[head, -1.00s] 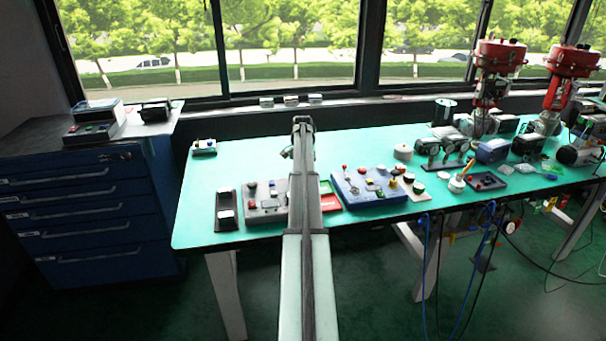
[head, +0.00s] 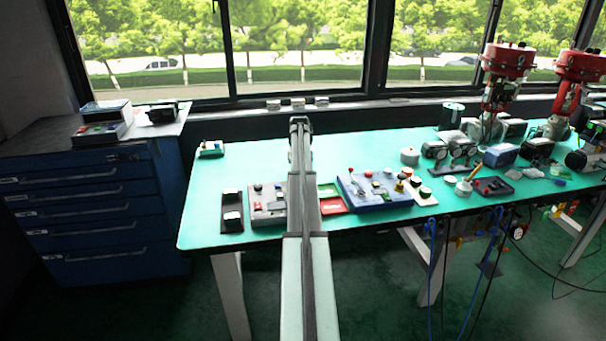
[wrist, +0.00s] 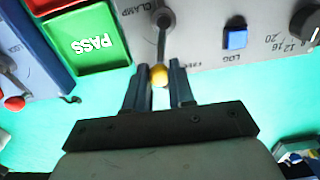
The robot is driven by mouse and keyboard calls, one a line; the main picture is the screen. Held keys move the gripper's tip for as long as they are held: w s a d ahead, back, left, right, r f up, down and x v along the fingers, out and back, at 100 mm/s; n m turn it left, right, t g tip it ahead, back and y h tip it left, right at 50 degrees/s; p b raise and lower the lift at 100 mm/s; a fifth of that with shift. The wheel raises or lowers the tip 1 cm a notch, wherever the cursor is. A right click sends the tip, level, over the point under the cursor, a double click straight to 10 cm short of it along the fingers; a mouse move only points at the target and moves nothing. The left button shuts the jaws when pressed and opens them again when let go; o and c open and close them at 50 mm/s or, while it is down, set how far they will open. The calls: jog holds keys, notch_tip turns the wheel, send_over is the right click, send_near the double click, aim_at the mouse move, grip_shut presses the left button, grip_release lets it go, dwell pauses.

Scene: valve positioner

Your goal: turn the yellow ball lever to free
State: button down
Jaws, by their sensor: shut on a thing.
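The yellow ball (wrist: 159,75) is the end of a thin grey lever on a grey panel in the wrist view. CLAMP is printed left of the pivot and FREE lower right, beside my right finger. My gripper (wrist: 159,72) is shut on the ball, its fingers on either side. The lever points nearly straight down the picture, slightly left. In the head view the grey panel (head: 268,205) is partly covered by my arm, which hides the lever and gripper.
A green PASS tray (wrist: 95,45) lies left of the panel in the wrist view. A blue LOG button (wrist: 235,38) and a dark knob (wrist: 306,20) sit on the panel. A blue box with controls (head: 372,190) stands right of my arm in the head view.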

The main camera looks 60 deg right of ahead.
jog(key=shift+w+a+n, duration=0.2)
jog(key=shift+w+n, duration=0.1)
jog(key=shift+n, duration=0.5)
jog(key=shift+w+a+n, duration=0.2)
jog(key=shift+w+n, duration=0.1)
jog(key=shift+n, duration=0.5)
jog(key=c, duration=1)
grip_release()
jog(key=shift+o, duration=0.2)
jog(key=shift+r, duration=0.1)
notch_tip(320, 180, up, 14)
jog(key=shift+f, duration=0.2)
